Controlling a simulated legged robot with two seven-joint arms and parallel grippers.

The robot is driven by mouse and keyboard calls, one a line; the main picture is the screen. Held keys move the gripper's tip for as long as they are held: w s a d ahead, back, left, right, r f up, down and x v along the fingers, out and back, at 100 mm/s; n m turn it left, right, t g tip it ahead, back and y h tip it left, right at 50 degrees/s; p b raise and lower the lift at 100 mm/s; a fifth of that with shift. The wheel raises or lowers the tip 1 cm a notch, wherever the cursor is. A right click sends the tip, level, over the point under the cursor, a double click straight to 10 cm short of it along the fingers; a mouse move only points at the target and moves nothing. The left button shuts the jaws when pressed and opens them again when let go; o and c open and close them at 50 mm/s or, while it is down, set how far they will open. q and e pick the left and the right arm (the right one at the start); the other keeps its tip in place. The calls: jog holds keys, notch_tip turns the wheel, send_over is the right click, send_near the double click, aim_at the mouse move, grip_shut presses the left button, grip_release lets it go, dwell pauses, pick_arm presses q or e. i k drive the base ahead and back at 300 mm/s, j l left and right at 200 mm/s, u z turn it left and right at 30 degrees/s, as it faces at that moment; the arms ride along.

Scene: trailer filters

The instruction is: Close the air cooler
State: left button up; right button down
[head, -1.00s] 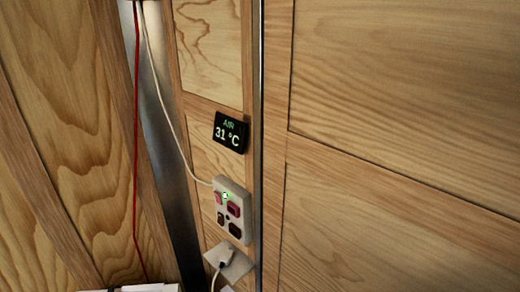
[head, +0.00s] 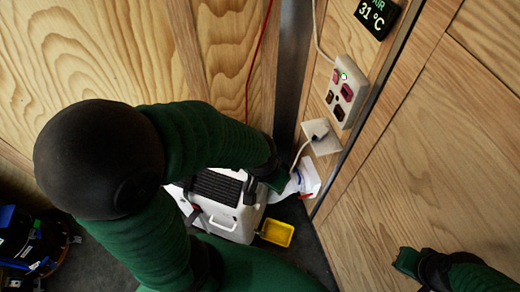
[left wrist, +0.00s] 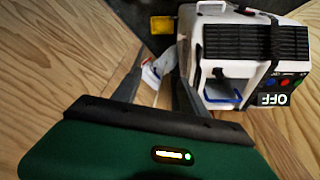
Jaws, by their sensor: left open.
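The air cooler (head: 228,215) is a white box with a black slatted grille on top, standing on the floor below my left arm. My left gripper (head: 275,180) is at the cooler's far right corner in the head view. Its fingers (left wrist: 158,88) are apart, left of the cooler in the wrist view. My right gripper (head: 405,262) is at the lower right; its jaws are unclear.
A yellow tray (head: 276,232) lies beside the cooler. White crumpled material (head: 307,178) is by the wall. A socket panel (head: 343,92) and a display reading 31 °C (head: 376,14) are on the wooden wall. Dark blue and black equipment (head: 25,240) stands at lower left.

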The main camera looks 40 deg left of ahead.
aim_at(217, 193)
jog(key=k+u, duration=0.2)
jog(key=u, duration=0.2)
jog(key=k+u, duration=0.25)
jog(key=u, duration=1.1)
jog(key=i+l+u, duration=0.25)
jog(key=l+u, duration=0.25)
jog(key=i+l, duration=0.05)
